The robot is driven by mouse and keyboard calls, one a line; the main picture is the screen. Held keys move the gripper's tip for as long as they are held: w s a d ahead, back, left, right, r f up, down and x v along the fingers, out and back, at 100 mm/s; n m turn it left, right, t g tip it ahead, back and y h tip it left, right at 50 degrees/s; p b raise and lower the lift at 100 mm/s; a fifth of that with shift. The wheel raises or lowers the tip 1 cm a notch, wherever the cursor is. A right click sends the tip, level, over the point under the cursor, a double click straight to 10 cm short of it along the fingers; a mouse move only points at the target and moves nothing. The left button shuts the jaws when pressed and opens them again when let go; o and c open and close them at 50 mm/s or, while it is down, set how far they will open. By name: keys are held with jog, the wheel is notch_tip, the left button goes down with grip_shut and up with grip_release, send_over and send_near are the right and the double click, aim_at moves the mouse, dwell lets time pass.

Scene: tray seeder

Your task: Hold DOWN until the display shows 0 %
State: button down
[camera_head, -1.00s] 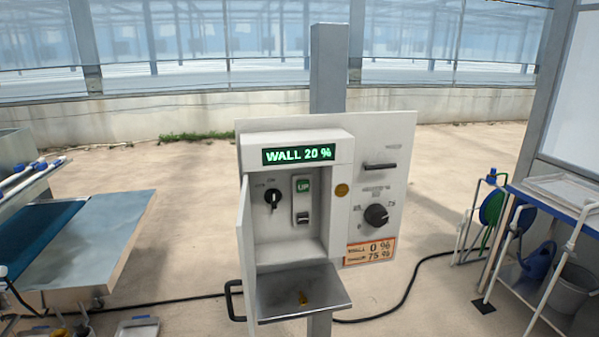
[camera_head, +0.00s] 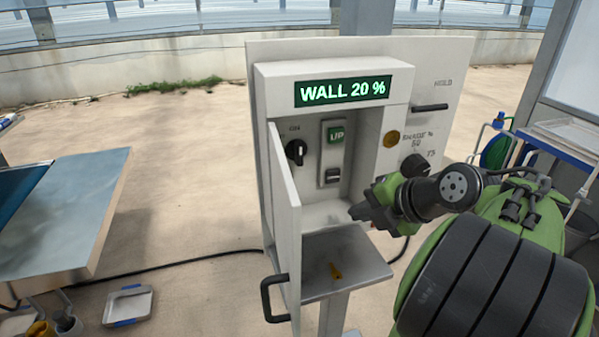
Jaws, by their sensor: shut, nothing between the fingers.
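The display (camera_head: 341,90) on top of the control box reads WALL 20 %. My gripper (camera_head: 360,213) is shut and empty, in front of the lower right of the recess. It is below and to the right of the dark button and does not appear to touch it.
A black rotary switch (camera_head: 296,152) is left of the buttons. The box door (camera_head: 286,225) stands open at the left, with a black handle (camera_head: 273,298). My arm covers the panel's lower right.

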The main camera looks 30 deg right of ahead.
aim_at(333, 176)
jog(key=shift+s+r, duration=0.1)
jog(key=shift+s, duration=0.15)
jog(key=w+p, duration=0.1)
jog(key=w, duration=0.1)
jog(key=w+d, duration=0.1)
jog(key=w, duration=0.2)
jog(key=w+d+p, duration=0.1)
jog(key=w, duration=0.2)
jog(key=shift+w+d+p, duration=0.1)
jog(key=shift+d+p, duration=0.1)
jog(key=shift+p, duration=0.1)
jog(key=shift+w, duration=0.2)
dwell(1.5)
jog(key=shift+w+d, duration=0.15)
jog(key=shift+w, duration=0.15)
